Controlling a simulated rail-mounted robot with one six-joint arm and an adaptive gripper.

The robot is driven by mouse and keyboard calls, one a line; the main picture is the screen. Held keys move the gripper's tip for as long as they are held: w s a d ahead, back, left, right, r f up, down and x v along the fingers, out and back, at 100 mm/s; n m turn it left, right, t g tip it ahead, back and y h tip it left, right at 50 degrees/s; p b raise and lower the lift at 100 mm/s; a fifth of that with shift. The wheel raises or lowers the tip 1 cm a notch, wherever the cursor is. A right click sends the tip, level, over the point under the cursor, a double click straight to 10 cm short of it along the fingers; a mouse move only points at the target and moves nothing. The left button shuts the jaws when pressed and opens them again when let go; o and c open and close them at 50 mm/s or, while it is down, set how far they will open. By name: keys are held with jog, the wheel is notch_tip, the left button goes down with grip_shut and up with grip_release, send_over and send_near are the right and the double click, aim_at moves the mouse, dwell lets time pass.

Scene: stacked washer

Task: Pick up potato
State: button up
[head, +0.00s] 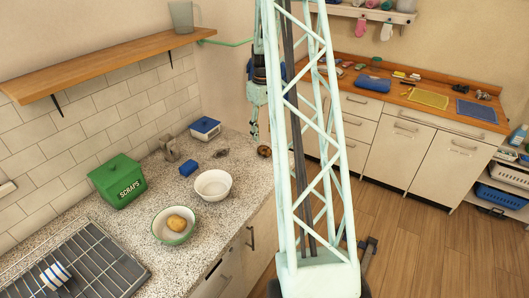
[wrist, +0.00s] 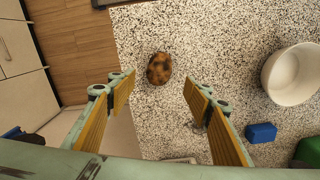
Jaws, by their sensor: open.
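A brown, dark-mottled potato-like lump (head: 264,150) lies on the speckled counter near its right edge. In the wrist view the same lump (wrist: 159,68) shows ahead of and between my gripper's fingertips, apart from both. My gripper (wrist: 160,80) is open and empty, pointing down at the counter. In the head view my gripper (head: 254,132) hangs just left of the lump, partly hidden by my arm. A yellowish potato-like piece (head: 176,223) lies in a green-rimmed bowl (head: 163,238) nearer the front.
A white bowl (head: 213,185), a blue sponge-like block (head: 190,168), a green scraps box (head: 118,182) and a blue-topped box (head: 205,128) stand on the counter. In the wrist view, the white bowl (wrist: 291,76) is right of my gripper. The counter edge drops off left.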

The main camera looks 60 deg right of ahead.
aim_at(265, 147)
jog(key=shift+f, duration=1.75)
jog(key=shift+s+d+f, duration=0.1)
jog(key=shift+f, duration=2.5)
jog(key=c, duration=0.9)
jog(key=shift+r, duration=0.2)
